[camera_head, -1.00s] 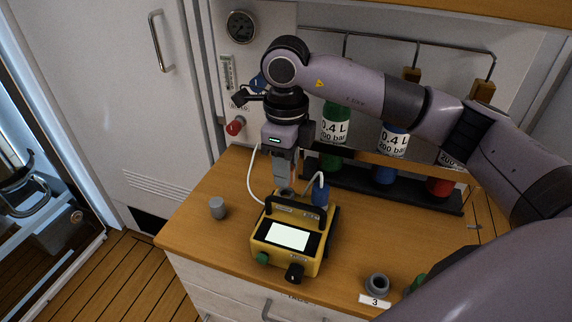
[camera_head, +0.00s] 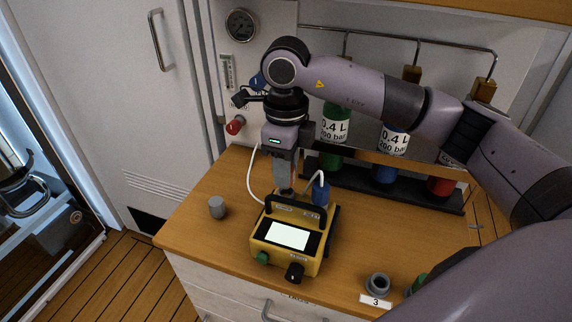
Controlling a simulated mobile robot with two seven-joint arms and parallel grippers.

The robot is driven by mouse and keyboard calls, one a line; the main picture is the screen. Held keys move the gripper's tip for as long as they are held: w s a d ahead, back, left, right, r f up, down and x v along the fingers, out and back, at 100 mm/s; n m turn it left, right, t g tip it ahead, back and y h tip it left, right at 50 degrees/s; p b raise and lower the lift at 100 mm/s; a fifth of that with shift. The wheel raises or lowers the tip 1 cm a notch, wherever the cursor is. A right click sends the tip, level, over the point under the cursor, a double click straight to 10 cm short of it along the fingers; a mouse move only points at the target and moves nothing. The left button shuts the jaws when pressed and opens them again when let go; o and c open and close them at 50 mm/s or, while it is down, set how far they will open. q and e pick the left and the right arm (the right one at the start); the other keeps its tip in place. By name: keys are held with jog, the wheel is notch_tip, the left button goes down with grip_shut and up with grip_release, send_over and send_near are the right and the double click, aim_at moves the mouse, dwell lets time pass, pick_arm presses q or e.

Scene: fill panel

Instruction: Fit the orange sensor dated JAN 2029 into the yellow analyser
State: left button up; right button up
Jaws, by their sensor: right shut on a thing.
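The yellow analyser (camera_head: 262,240) stands on the wooden worktop, with a lit white screen, a black carry handle, a green knob and a black knob on its front. My right gripper (camera_head: 285,188) points straight down behind the handle, at the analyser's back edge. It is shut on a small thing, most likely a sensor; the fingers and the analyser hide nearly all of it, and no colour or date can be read. I cannot tell whether it touches the analyser. My left gripper is not in view.
A grey cylinder (camera_head: 217,207) stands left of the analyser. A grey ring-shaped part (camera_head: 377,283) sits near a label "3" at the front right. A blue part (camera_head: 320,192) with a white hose is at the analyser's back right. Gas bottles (camera_head: 386,172) stand in a rack behind.

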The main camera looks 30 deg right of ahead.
jog(key=shift+f+b, duration=0.85)
jog(key=shift+f, duration=0.35)
jog(key=o, duration=1.1)
jog(key=shift+r, duration=0.1)
